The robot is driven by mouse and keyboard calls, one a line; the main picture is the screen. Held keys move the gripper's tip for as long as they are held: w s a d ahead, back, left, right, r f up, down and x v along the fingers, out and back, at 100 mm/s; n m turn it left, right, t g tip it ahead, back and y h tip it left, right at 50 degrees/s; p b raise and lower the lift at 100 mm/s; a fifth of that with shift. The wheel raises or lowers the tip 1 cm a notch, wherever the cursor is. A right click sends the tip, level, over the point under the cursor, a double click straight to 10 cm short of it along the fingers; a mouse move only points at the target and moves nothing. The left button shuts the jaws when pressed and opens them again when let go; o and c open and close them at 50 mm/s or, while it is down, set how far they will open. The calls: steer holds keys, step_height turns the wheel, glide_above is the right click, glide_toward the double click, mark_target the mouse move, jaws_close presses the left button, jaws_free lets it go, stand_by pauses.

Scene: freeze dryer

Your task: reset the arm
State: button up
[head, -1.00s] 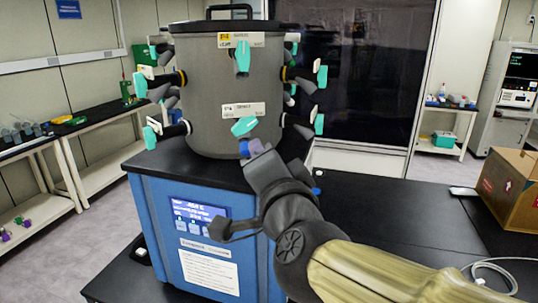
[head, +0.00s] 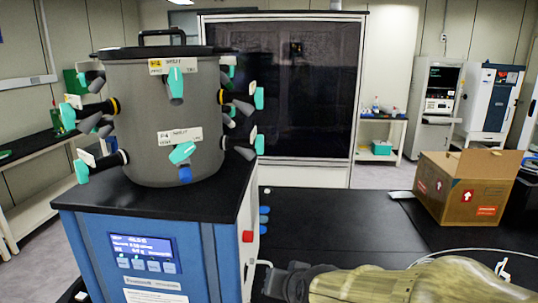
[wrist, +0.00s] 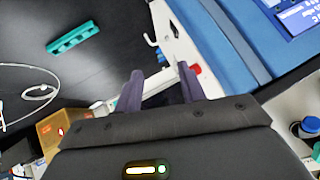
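My gripper (wrist: 159,80) shows in the wrist view with its two dark fingers apart and nothing between them. In the head view, my gripper (head: 287,283) is low in the picture, right of the freeze dryer's blue cabinet (head: 88,243), with its fingertips not clearly visible. The freeze dryer's grey drum (head: 150,115) stands on the cabinet with several teal-handled valves around it. A small blue piece (head: 185,174) sits just below the lower front valve (head: 182,152), apart from my gripper.
A cardboard box (head: 465,190) stands on the black bench (head: 330,215) at right, near a white cable. A teal rack (wrist: 73,37) shows in the wrist view. The bench's middle is mostly clear.

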steer(key=s+d+f+n+g+h, duration=0.1)
steer(key=s+d+f+g+h, duration=0.2)
steer(key=s+d+f+g, duration=0.3)
steer(key=s+d+f, duration=0.3)
steer(key=d+f, duration=0.3)
steer(key=shift+d, duration=0.3)
